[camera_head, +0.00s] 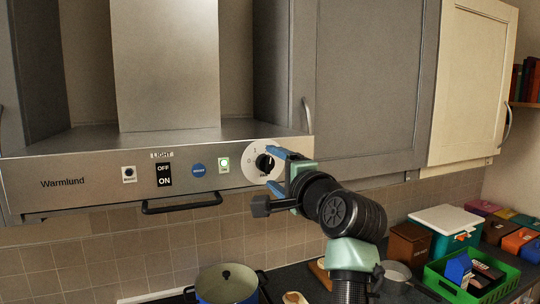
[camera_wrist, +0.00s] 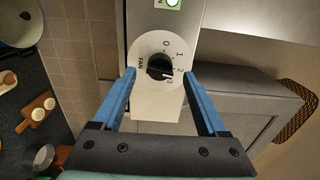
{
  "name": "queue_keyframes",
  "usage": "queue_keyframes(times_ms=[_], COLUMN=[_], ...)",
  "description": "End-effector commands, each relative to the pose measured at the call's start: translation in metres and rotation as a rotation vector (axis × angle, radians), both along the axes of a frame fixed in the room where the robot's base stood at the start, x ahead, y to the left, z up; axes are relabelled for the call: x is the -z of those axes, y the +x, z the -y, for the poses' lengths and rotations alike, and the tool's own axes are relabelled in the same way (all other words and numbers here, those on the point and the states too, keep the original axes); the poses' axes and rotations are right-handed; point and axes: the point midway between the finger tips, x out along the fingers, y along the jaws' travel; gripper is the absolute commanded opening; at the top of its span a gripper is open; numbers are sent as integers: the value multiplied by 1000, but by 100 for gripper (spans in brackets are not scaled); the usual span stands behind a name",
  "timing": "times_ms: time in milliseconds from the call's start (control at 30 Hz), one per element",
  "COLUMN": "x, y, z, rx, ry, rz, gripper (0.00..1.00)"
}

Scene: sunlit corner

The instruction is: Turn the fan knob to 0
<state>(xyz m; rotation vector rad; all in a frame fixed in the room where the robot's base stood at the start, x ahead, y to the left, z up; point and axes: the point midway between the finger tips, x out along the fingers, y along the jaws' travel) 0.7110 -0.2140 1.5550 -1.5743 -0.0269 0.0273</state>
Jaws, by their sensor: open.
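The fan knob (camera_head: 265,163) is a black knob on a round white dial at the right end of the hood's front panel. In the wrist view the knob (camera_wrist: 159,67) sits at the dial's centre, with the word FAN and the marks 0, 1, 2 and 3 around it. The knob seems turned toward the high-number side, but I cannot read the exact mark. My gripper (camera_head: 276,171) is open, its blue fingers pointing at the panel. In the wrist view my gripper (camera_wrist: 160,73) has one finger either side of the dial, apart from the knob.
The hood panel also has a green-lit switch (camera_head: 224,164), a blue button (camera_head: 198,170) and an OFF/ON light switch (camera_head: 164,175). A handle bar (camera_head: 182,206) juts out below. Grey cabinets (camera_head: 362,80) stand beside the hood; a blue pot (camera_head: 227,287) is below.

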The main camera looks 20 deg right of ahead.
Motion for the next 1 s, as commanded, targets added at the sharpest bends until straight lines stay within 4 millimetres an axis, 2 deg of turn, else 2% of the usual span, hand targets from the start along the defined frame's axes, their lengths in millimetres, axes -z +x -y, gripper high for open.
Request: queue_keyframes(times_ms=[200, 600, 1000], x=[-1, 0, 0], y=[20, 24, 24], z=[-1, -1, -1], rx=[-1, 0, 0], ry=[-1, -2, -2], rz=[0, 1, 0], gripper=[76, 74, 2])
